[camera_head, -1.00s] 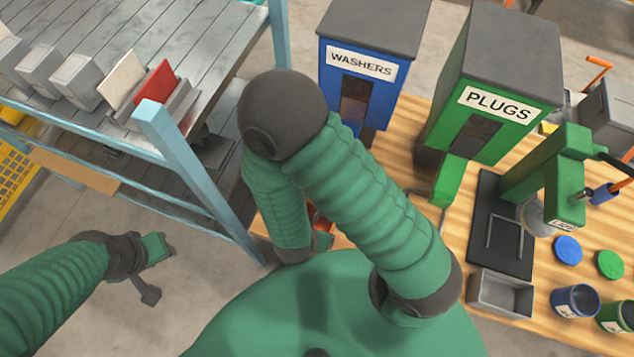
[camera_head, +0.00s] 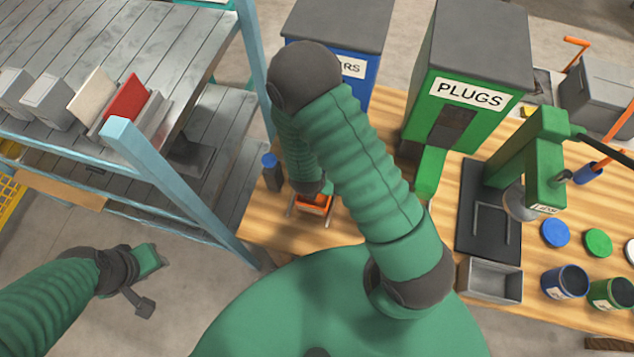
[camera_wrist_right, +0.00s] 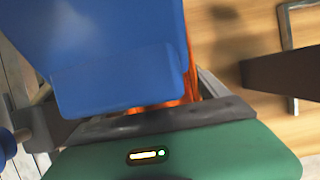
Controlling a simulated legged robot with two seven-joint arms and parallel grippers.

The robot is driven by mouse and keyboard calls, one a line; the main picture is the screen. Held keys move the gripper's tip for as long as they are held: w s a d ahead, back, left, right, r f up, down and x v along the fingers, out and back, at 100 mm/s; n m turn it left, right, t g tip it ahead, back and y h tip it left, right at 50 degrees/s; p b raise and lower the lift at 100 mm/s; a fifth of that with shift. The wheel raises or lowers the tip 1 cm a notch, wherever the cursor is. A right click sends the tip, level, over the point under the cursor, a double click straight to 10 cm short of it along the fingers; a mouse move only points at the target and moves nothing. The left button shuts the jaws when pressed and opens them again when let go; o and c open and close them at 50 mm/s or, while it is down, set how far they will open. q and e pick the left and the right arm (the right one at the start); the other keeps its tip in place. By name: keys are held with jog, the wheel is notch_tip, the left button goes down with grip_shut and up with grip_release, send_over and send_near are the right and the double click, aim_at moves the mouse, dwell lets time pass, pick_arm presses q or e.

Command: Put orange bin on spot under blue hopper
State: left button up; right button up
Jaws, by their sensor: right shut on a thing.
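The orange bin (camera_head: 314,203) shows as a small patch at the end of my right forearm, over the wooden bench. In the right wrist view an orange strip of it (camera_wrist_right: 187,112) shows between the blue form and my gripper. My right gripper (camera_head: 311,195) is shut on the bin; the forearm hides most of it. The blue hopper (camera_head: 362,92), labelled WASHERS, stands behind my arm and is partly covered. A large blue form (camera_wrist_right: 115,60) in the wrist view may be part of it. The spot cannot be made out. My left gripper (camera_head: 147,282) hangs over the floor, clear of objects.
The green PLUGS hopper (camera_head: 466,85) stands to the right. A black fixture (camera_head: 488,235), grey tray (camera_head: 490,280) and blue and green cups fill the bench's right. A blue-topped post (camera_head: 270,172) is left of my forearm. The shelf's light-blue post (camera_head: 180,185) is at left.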

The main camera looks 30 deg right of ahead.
jog(key=shift+a+f, duration=0.1)
jog(key=shift+a, duration=0.25)
jog(key=o, duration=1.1)
jog(key=shift+a, duration=0.2)
jog(key=shift+o, duration=1.1)
jog(key=shift+a, duration=0.2)
jog(key=shift+d+r, duration=0.25)
jog(key=shift+r, duration=0.3)
pick_arm(q)
jog(key=r+p, duration=0.1)
jog(key=a+r+p, duration=0.1)
jog(key=shift+r+p, duration=0.25)
jog(key=shift+p, duration=0.1)
pick_arm(e)
jog(key=s+a+r+m+y, duration=0.1)
jog(key=s+a+r+m, duration=0.1)
jog(key=r+m, duration=0.9)
jog(key=s+a+r+m+y, duration=0.2)
jog(key=r+m, duration=0.9)
jog(key=m, duration=0.4)
jog(key=shift+s+a, duration=0.15)
jog(key=shift+a, duration=0.15)
